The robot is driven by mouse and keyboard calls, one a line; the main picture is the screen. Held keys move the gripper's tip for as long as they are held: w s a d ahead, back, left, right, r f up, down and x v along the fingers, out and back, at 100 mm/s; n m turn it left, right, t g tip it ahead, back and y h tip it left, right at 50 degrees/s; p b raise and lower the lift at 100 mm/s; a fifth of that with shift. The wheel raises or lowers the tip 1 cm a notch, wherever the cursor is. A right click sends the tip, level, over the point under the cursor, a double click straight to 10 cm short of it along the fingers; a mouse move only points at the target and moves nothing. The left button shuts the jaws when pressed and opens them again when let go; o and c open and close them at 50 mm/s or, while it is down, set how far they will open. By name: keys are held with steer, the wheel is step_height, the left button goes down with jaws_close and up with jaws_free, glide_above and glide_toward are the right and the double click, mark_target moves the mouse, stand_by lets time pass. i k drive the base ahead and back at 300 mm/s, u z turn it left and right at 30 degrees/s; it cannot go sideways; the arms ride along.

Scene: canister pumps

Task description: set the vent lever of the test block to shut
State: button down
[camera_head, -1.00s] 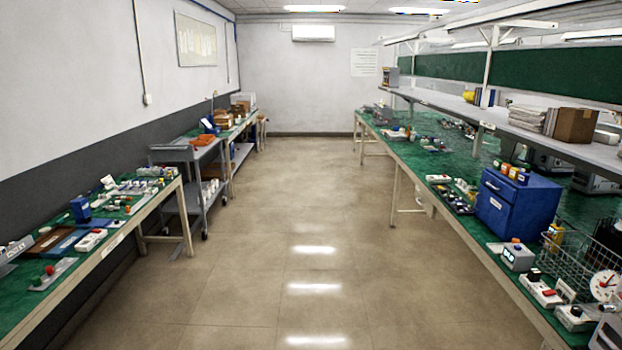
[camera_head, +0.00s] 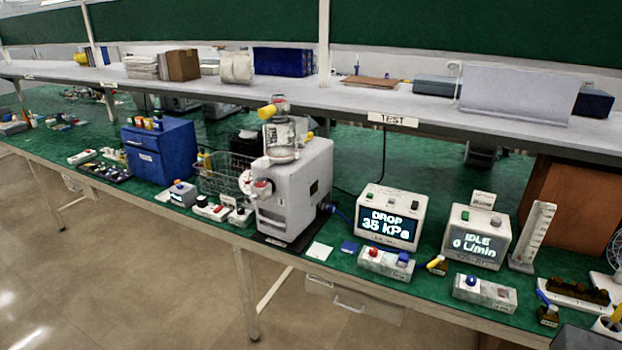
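My gripper is not in view. Under the TEST sign (camera_head: 392,119), a grey block (camera_head: 385,263) with a red and a blue knob sits on the green bench in front of a display box (camera_head: 390,217) reading DROP 35 kPa. I cannot tell which block is the test block. The vent lever and its setting are too small to make out.
A large grey machine (camera_head: 292,190) with a yellow-capped top stands left of the displays. A blue cabinet (camera_head: 158,150) and a wire basket (camera_head: 222,175) are further left. A white scale stand (camera_head: 532,236) is at right. Open floor (camera_head: 110,270) lies in front of the bench.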

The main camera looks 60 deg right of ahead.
mark_target(441, 259)
steer(key=u, duration=0.8)
steer(key=k, duration=0.15)
steer(key=z, duration=2.65)
steer(key=k, duration=0.9)
steer(key=u, duration=0.25)
steer(key=i, duration=0.7)
steer(key=z, duration=0.05)
